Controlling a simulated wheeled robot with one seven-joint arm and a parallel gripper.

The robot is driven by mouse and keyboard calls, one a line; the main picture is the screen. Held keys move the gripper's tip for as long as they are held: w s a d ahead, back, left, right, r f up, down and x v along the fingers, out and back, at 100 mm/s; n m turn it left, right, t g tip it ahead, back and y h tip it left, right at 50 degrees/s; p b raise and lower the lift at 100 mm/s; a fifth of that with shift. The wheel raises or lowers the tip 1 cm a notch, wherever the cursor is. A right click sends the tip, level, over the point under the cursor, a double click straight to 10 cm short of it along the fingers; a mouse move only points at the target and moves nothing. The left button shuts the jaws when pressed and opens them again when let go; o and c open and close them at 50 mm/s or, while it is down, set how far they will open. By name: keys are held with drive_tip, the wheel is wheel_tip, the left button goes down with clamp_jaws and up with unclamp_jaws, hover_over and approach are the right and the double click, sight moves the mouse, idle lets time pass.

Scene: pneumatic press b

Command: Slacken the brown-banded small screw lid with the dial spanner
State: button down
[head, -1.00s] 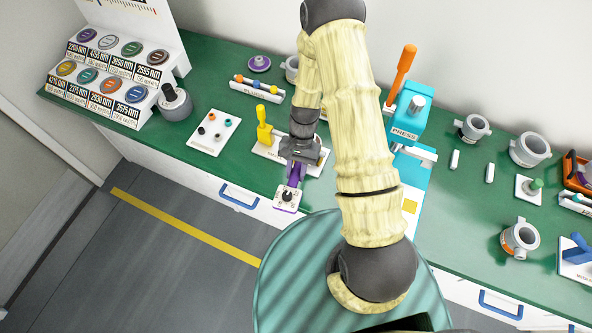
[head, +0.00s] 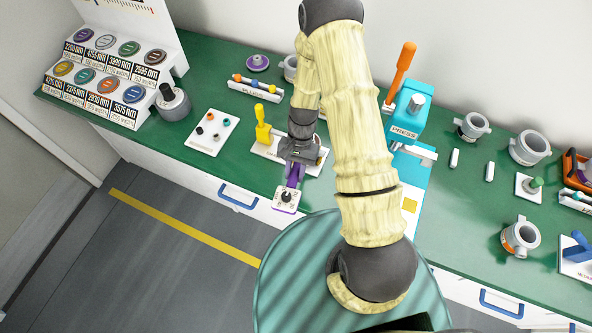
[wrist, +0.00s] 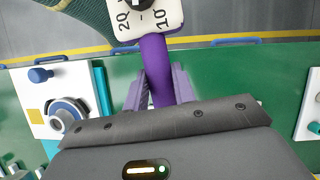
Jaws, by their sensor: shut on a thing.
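My gripper (head: 294,160) is shut on the purple handle of the dial spanner (head: 286,197). The spanner's white dial head with black numbers hangs past the front edge of the green bench. In the wrist view the purple handle (wrist: 157,70) runs up from between the jaws, and the dial head is cut off at the top. A small grey pot (head: 520,238) with an orange-brown mark on its side stands at the right front of the bench. I cannot tell for certain whether it bears the brown-banded small screw lid. My gripper is well to its left.
A blue press (head: 410,122) with an orange lever stands right of my arm. A yellow-handled tool (head: 263,125) stands close left of my gripper.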

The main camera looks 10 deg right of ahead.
drive_tip(key=shift+r+p, duration=0.35)
drive_tip(key=shift+r, duration=0.1)
drive_tip(key=shift+f+b, duration=0.8)
drive_tip(key=shift+f, duration=0.3)
idle(1.7)
drive_tip(key=c, duration=2)
unclamp_jaws()
clamp_jaws()
drive_tip(key=shift+s+d+n+h, duration=0.2)
drive_tip(key=shift+s+d+n, duration=0.1)
drive_tip(key=shift+d+n, duration=0.3)
drive_tip(key=shift+s+d+n+h, duration=0.25)
drive_tip(key=shift+d+n, duration=0.15)
drive_tip(key=shift+d, duration=0.25)
drive_tip(key=shift+s+d+n+g+h, duration=0.15)
drive_tip(key=shift+d+n+h, duration=0.05)
drive_tip(key=shift+d+n, duration=0.45)
drive_tip(key=shift+s+d+n+g+h, duration=0.15)
drive_tip(key=shift+d+n, duration=0.3)
drive_tip(key=shift+d, duration=0.25)
